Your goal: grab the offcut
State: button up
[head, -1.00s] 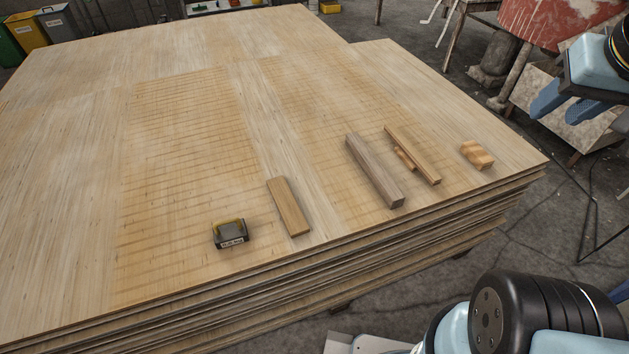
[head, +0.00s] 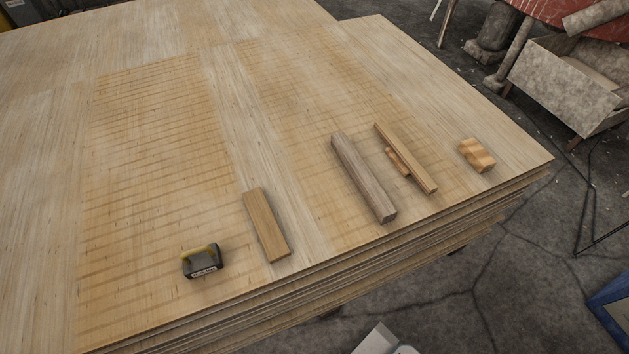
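Several wooden pieces lie apart on the veneer stack (head: 130,290), and I cannot tell for certain which is the offcut. A short, chunky block with light and dark bands (head: 476,155) lies furthest right, near the stack's corner. A long thin tan strip (head: 408,158) lies left of it, with a small orange-brown piece (head: 396,162) close against its left side. A long grey-brown bar (head: 362,176) lies further left. A flat tan block (head: 266,225) lies left of that. My gripper is not in view.
A dark box-like tool with a yellow handle (head: 202,261) sits near the front edge, left of the wood. The stack's top is clear behind the pieces. A grey open box (head: 565,85) stands on the floor at upper right, with cables nearby.

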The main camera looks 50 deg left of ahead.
aim_at(274, 242)
jog(key=z, duration=0.4)
jog(key=k, duration=2.25)
jog(key=u, duration=1.55)
jog(key=i, duration=0.5)
jog(key=u, duration=0.1)
